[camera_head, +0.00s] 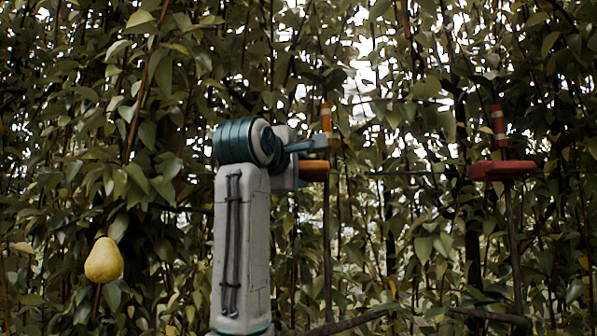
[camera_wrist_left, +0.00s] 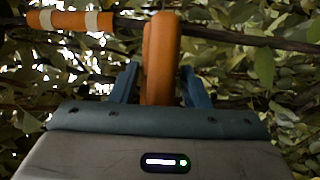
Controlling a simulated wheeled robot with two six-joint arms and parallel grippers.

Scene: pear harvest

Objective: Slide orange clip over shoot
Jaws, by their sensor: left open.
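The orange clip (camera_head: 314,170) is level at the upright brown shoot (camera_head: 327,240), below the shoot's orange and white band (camera_head: 326,118). In the left wrist view the clip (camera_wrist_left: 161,50) lies between the two blue fingers of my left gripper (camera_wrist_left: 160,82), which is open. The clip's far end overlaps the shoot (camera_wrist_left: 225,33) there; I cannot tell whether it wraps fully around it. The banded sleeve (camera_wrist_left: 70,20) lies left of the clip in that view. My left gripper (camera_head: 316,150) also shows at the shoot in the head view. My right gripper is out of view.
A red clip (camera_head: 502,170) sits on another shoot at the right, below a red banded sleeve (camera_head: 498,125). A yellow pear (camera_head: 104,260) hangs at the lower left. Dense leaves and thin branches fill the background.

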